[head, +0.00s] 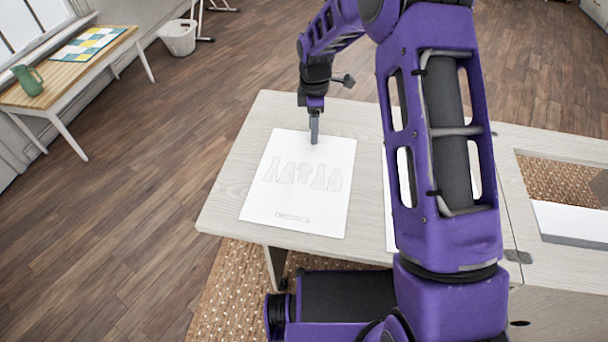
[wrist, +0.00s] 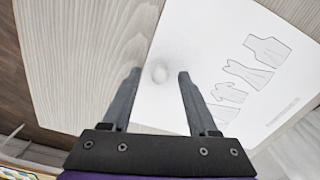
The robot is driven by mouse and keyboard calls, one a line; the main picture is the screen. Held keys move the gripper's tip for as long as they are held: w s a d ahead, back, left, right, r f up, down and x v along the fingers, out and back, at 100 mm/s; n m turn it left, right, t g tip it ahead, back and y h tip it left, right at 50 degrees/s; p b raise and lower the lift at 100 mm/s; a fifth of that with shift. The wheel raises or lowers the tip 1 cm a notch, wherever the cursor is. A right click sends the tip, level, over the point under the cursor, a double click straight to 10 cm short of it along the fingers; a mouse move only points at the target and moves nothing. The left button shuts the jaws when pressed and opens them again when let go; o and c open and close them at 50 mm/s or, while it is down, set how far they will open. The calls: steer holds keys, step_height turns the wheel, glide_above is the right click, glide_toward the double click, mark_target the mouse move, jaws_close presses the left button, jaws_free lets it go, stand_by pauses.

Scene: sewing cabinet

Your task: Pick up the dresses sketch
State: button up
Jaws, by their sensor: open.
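The dresses sketch (head: 299,204) is a white sheet with several outlined dress shapes and a word along its near edge. It lies flat on the pale wooden table. In the wrist view the sketch (wrist: 220,45) fills the right side, with its edge running between my fingers. My gripper (head: 314,138) is over the far edge of the sheet, pointing down. In the wrist view my gripper (wrist: 158,75) is open with nothing between its fingers. I cannot tell whether the fingertips touch the paper.
The pale table (head: 237,185) has bare room left of the sketch. Another white sheet (head: 391,215) is mostly hidden behind my arm. An opening in the cabinet top (head: 562,183) is at the right. A side table (head: 75,75) with a green jug (head: 28,81) stands at the far left.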

jaws_close()
stand_by(0.3)
